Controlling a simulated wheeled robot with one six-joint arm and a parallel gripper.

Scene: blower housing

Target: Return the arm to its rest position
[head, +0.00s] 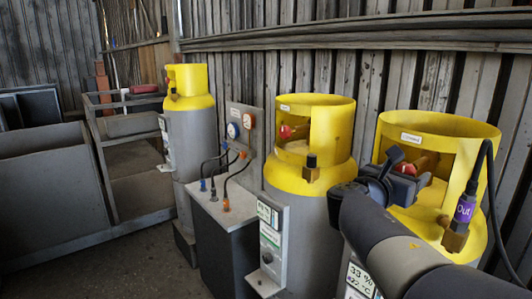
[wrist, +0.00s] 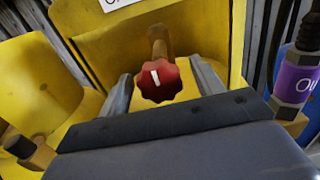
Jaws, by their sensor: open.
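My gripper (wrist: 165,84) is open in the wrist view, with one finger on each side of a red valve knob (wrist: 158,81) that has a white mark. A gap shows between each finger and the knob. In the head view, my arm reaches from the lower right to the right-hand gas cylinder (head: 461,135), and my gripper (head: 418,172) is at the opening in its yellow collar. The collar also shows in the wrist view (wrist: 200,38). The knob is mostly hidden behind my gripper in the head view.
A hose fitting with a purple "Out" label (head: 464,211) hangs close to the right of my gripper. A middle cylinder (head: 315,125) and a left cylinder (head: 188,85) stand along the plank wall. A gauge unit (head: 240,127) stands between them. Open floor (head: 110,265) lies at the lower left.

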